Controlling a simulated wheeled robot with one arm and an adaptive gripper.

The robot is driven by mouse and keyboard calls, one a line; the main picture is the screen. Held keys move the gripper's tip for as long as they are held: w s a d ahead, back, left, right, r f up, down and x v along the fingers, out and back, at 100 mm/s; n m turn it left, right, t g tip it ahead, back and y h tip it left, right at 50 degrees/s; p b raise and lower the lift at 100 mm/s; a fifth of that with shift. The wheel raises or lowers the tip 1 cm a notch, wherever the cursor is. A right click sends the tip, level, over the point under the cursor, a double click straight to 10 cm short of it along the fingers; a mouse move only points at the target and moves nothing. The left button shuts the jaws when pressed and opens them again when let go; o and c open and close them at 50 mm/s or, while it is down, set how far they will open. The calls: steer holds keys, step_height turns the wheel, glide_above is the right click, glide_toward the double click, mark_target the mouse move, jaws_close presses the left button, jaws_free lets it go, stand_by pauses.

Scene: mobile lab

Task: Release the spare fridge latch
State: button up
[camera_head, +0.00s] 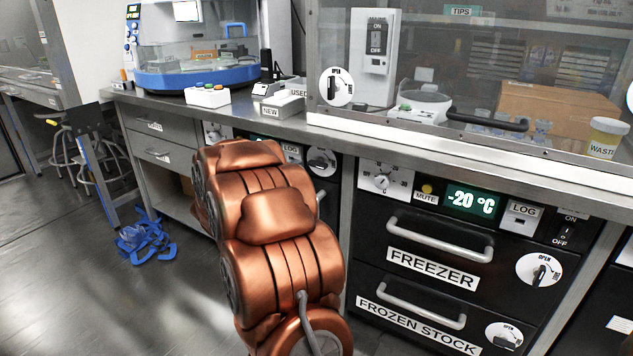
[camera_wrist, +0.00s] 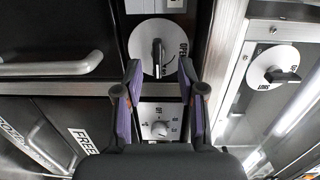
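The spare fridge latch is a white round dial with a black lever and an OPEN mark. It shows in the wrist view (camera_wrist: 147,57), at upper middle, and in the head view (camera_head: 322,162), just right of my arm. Its lever points across the OPEN direction. My gripper (camera_wrist: 160,66) is open, with its purple-padded fingertips on either side of the lever in the picture. I see no contact, and I cannot tell the remaining depth. In the head view my copper-coloured arm hides the gripper and most of the spare fridge front.
A freezer knob panel (camera_wrist: 158,122) lies below the latch in the wrist view. A drawer handle (camera_wrist: 50,67) juts out at left. The hood's dial (camera_head: 336,87) sits above the metal counter edge. Freezer handles (camera_head: 440,238) project at right. Blue scraps (camera_head: 143,237) lie on the floor.

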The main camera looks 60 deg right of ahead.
mark_target(315, 166)
steer(key=shift+m+g, duration=0.5)
steer(key=shift+g, duration=0.1)
steer(key=shift+s+d+f+b, duration=0.15)
steer(key=shift+s+d+b, duration=0.15)
steer(key=shift+d, duration=1.2)
steer(key=shift+s+d+f+b, duration=0.15)
steer(key=shift+d+b, duration=0.25)
steer(key=shift+d, duration=1.05)
steer(key=shift+s+d+f+b, duration=0.1)
steer(key=shift+s+d+b, duration=0.2)
steer(key=shift+d, duration=1.2)
jaws_close()
